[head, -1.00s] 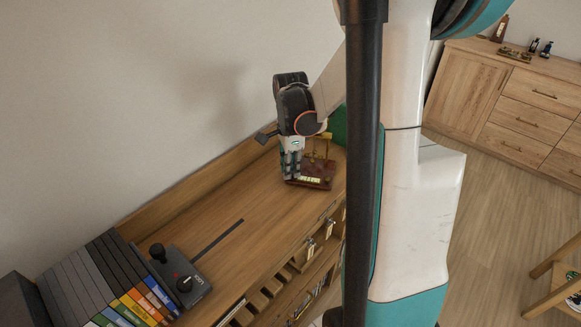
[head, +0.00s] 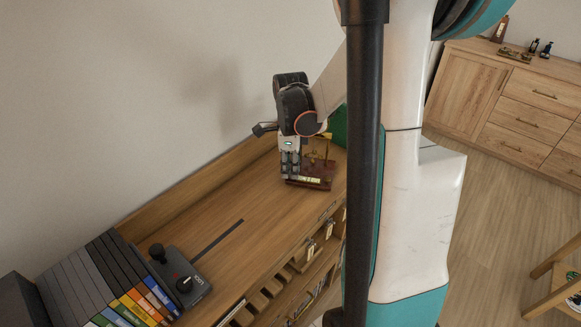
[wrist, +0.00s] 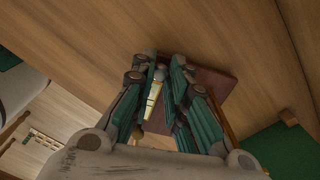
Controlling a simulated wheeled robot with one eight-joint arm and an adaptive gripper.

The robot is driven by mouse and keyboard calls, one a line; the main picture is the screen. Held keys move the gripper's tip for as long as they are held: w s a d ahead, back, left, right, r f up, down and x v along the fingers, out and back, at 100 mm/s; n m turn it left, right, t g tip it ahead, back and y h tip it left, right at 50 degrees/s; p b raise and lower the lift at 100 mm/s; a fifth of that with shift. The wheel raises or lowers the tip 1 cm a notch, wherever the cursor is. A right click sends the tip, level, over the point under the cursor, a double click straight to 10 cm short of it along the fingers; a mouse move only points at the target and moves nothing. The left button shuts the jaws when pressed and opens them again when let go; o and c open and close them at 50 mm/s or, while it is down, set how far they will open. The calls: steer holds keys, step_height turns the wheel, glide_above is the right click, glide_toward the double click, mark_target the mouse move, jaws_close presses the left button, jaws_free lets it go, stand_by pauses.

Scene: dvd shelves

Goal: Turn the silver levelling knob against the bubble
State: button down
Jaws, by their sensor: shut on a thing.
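The levelling instrument has a dark red-brown base (head: 322,184) with a brass frame (head: 320,150), and it stands on the wooden shelf top. The base also shows in the wrist view (wrist: 214,84). A pale yellow bubble vial (wrist: 153,100) lies along the base, seen between my fingers; the bubble's place in it is too small to tell. My gripper (head: 290,178) points down at the left corner of the base. In the wrist view my gripper (wrist: 160,70) is shut on the silver knob (wrist: 160,74), which shows as a small grey spot between the fingertips, mostly hidden.
A grey joystick unit (head: 180,280) and a row of upright cases (head: 105,275) stand at the near left of the shelf top. A dark strip (head: 217,238) lies on the clear middle. A wall rises behind. A green thing (head: 339,125) stands just beyond the instrument.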

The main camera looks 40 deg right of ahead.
mark_target(290, 172)
steer(key=c, duration=1.5)
jaws_free()
steer(key=shift+c, duration=0.2)
step_height(290, 172, up, 12)
